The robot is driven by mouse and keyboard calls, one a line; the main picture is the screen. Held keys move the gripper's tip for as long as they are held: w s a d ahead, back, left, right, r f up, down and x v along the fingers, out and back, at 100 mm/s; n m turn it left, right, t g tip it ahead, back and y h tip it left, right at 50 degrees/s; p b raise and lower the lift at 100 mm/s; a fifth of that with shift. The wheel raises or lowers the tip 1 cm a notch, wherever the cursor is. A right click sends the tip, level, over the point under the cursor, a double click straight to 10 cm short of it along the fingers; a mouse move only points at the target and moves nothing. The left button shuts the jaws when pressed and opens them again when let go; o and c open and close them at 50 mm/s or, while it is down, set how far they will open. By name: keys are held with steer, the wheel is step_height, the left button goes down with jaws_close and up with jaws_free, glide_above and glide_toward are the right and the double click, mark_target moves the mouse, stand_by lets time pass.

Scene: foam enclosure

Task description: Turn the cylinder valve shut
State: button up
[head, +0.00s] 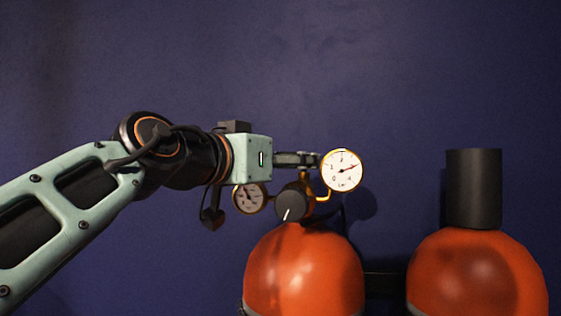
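The orange cylinder (303,270) stands upright at the lower middle of the head view. On its top is a dark round knob with a white mark (292,206), with brass fittings around it. A white gauge (342,170) sits at the upper right of the fittings and a smaller gauge (249,198) at the left. My gripper (312,159) reaches in from the left, above the knob and just left of the large gauge. Its fingertips are partly hidden by or close against that gauge, so I cannot tell its opening or whether it touches anything.
A second orange cylinder (477,275) with a black cap (474,188) stands at the right. A dark bar (385,286) runs between the cylinders. A plain dark blue wall (430,70) is behind. The space above the gauges looks clear.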

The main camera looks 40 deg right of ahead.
steer(key=shift+x, duration=2.35)
steer(key=c, duration=1.2)
steer(key=shift+o, duration=0.2)
